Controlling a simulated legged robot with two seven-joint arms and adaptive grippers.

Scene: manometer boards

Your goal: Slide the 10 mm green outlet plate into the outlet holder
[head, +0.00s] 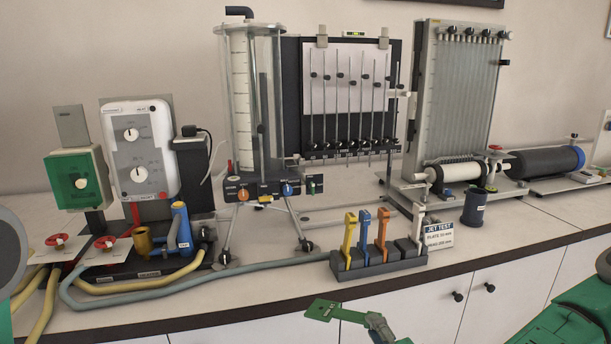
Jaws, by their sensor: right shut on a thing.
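The green outlet plate (324,309) is a flat green piece with a small hole near its end. It lies roughly level in the air in front of the bench, at the bottom middle. My right gripper (374,322) is shut on its right end, and the lower part of the gripper is cut off by the frame's edge. The outlet holder cannot be made out for certain; small fittings show at the foot of the clear cylindrical tank (272,95). My left gripper is not in view.
A dark rack (400,262) near the bench's front edge holds yellow (349,238), blue (365,236) and orange (382,235) plates. A JET TEST sign (438,236) stands beside it. A grey hose (200,300) crosses the bench at left. The tank's legs stand behind the rack.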

